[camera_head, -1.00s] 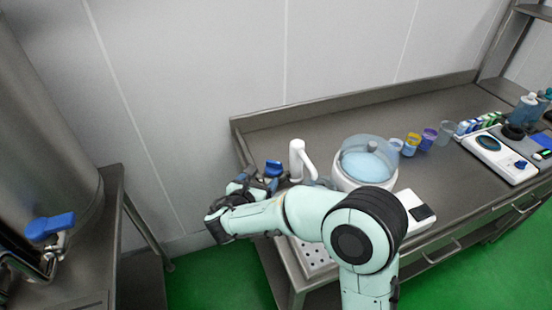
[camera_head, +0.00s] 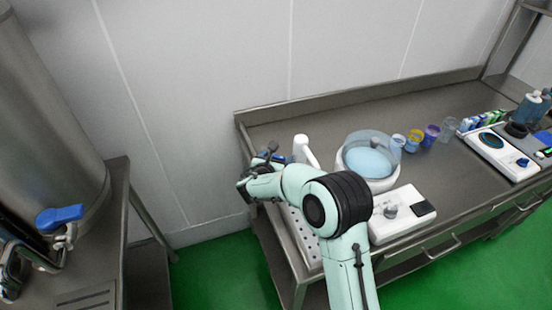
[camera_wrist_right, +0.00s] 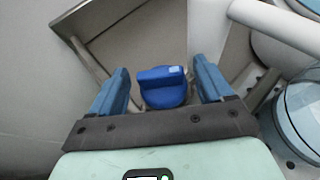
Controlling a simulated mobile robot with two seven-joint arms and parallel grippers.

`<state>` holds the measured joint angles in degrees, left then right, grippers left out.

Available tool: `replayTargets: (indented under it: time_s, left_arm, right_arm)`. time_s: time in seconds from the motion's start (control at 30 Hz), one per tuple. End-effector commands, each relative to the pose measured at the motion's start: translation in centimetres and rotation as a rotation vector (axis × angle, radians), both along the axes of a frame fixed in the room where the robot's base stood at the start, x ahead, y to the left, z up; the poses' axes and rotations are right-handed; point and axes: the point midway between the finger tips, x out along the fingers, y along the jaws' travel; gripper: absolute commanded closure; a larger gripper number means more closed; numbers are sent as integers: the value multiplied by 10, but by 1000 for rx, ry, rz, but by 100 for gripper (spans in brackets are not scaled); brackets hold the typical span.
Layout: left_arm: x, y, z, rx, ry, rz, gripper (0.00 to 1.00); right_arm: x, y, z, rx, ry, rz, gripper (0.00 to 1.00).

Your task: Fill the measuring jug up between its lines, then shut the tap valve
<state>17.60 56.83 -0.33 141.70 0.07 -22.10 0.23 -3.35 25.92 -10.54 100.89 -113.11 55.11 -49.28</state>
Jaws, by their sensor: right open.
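My right gripper (camera_head: 258,168) is at the left end of the steel counter, beside the white spout (camera_head: 301,148). In the right wrist view it is open, and a blue valve handle (camera_wrist_right: 162,87) shows between and beyond its two blue fingers. I cannot tell whether they touch it. A clear round vessel (camera_wrist_right: 302,118), perhaps the measuring jug, stands at the right of that view over a perforated surface. Its lines and fill level cannot be read. My arm hides that spot in the head view. My left gripper is not in view.
A perforated drip tray (camera_head: 306,246) lies under my right arm. A white unit with a bowl of pale blue liquid (camera_head: 368,162) stands to its right, with several small cups beyond. A steel tank with another blue-handled tap (camera_head: 60,216) stands at left, across a floor gap.

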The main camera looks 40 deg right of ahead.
Motion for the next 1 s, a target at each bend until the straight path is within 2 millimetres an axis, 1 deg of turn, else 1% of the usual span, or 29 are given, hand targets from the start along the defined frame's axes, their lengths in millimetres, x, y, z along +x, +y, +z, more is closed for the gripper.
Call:
replayTargets:
  time_s: [0.2,0.23,0.27,0.3,0.37,0.4,0.63,0.77,0.87,1.0]
  left_arm:
    - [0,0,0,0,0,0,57]
    - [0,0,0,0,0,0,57]
    - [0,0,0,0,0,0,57]
    - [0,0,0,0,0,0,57]
    - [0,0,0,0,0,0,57]
    - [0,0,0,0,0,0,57]
    - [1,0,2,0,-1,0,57]
    - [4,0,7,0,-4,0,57]
    - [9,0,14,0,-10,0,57]
    - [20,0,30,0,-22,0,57]
  right_arm:
    - [0,0,0,0,0,0,20]
    - [0,0,0,0,0,0,27]
    - [0,0,0,0,0,0,36]
    - [0,0,-1,0,0,0,50]
    - [0,0,-1,1,1,0,69]
    - [0,0,-1,1,1,0,76]
    - [0,1,0,2,1,-11,76]
    - [2,2,0,1,1,-45,76]
    - [3,3,1,1,2,-94,76]
    - [5,4,3,2,1,-193,76]
